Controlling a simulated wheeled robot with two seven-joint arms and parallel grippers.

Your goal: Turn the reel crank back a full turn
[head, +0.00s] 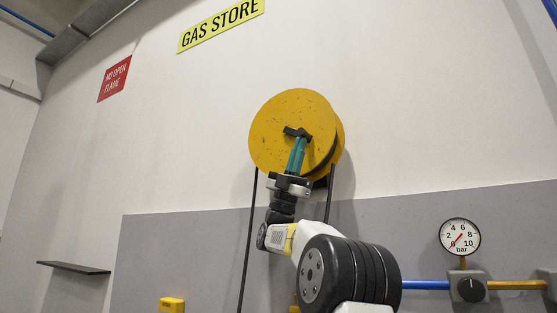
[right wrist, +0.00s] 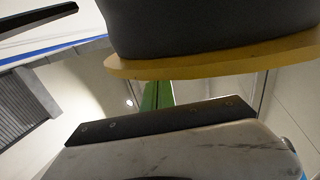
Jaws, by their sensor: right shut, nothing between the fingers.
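The yellow reel (head: 270,125) is mounted on the wall in the head view. Its dark crank (head: 289,130) lies across the middle of the front disc and is partly hidden. My right gripper (head: 301,141) reaches up from below, its teal fingers shut and in front of the reel, tips at the crank. I cannot tell whether they touch it. In the right wrist view the gripper's green fingers (right wrist: 158,93) show as a narrow strip under the reel's yellow rim (right wrist: 220,60). Nothing is seen between them. My left gripper is not in view.
Dark lines (head: 247,245) hang below the reel. A pressure gauge (head: 460,237) with a black knob (head: 471,289) and a blue pipe (head: 426,285) is at lower right. A dark shelf (head: 74,267) and a yellow box (head: 172,304) are at left. The wall around the reel is clear.

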